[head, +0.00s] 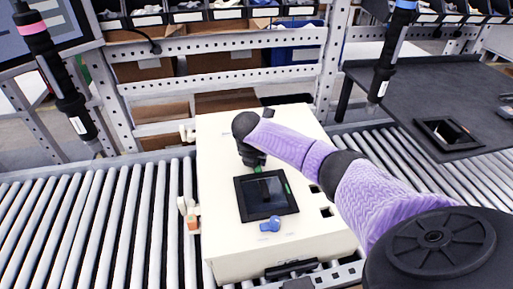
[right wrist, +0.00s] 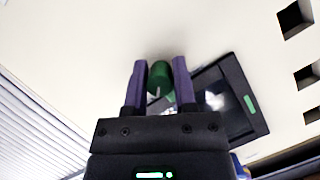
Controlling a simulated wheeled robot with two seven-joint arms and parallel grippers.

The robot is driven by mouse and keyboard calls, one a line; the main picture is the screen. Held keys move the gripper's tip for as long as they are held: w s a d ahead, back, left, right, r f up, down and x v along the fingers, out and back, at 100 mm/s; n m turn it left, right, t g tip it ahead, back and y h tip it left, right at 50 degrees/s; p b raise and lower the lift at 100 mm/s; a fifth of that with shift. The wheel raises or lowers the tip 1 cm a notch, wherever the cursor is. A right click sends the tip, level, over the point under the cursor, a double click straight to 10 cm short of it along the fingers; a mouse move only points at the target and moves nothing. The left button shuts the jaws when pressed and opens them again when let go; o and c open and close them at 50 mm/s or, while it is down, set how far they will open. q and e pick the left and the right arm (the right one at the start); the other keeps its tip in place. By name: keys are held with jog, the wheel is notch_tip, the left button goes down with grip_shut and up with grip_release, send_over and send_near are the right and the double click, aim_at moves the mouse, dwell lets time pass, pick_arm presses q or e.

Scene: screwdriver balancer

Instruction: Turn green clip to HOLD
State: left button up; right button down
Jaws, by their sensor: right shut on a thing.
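The green clip (right wrist: 159,77) is a round green knob on the face of a cream box (head: 228,257). In the right wrist view it sits between the two purple fingers of my right gripper (right wrist: 160,82), which is shut on it. A light pointer line shows on the knob, but I cannot read any HOLD label. In the head view my right gripper (head: 254,165) reaches down above the black-framed screen (head: 266,195), and only a bit of green shows under it. My left gripper is not in view.
A blue knob (head: 270,225) sits below the screen. An orange part (head: 192,222) is on the box's left side. Hanging screwdrivers (head: 62,85) (head: 388,60) flank the box. The roller conveyor (head: 90,220) is clear on the left.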

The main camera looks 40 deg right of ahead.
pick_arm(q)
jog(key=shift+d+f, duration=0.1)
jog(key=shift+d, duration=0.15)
pick_arm(e)
jog(key=shift+s+f+m+g, duration=0.15)
jog(key=shift+m+g, duration=0.15)
jog(key=shift+m, duration=0.3)
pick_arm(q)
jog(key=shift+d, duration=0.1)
pick_arm(e)
jog(key=shift+a, duration=0.1)
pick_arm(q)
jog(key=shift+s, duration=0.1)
pick_arm(e)
jog(key=c, duration=0.8)
grip_release()
jog(key=shift+o, duration=0.6)
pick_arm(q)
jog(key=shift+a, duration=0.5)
pick_arm(e)
jog(key=shift+a, duration=0.1)
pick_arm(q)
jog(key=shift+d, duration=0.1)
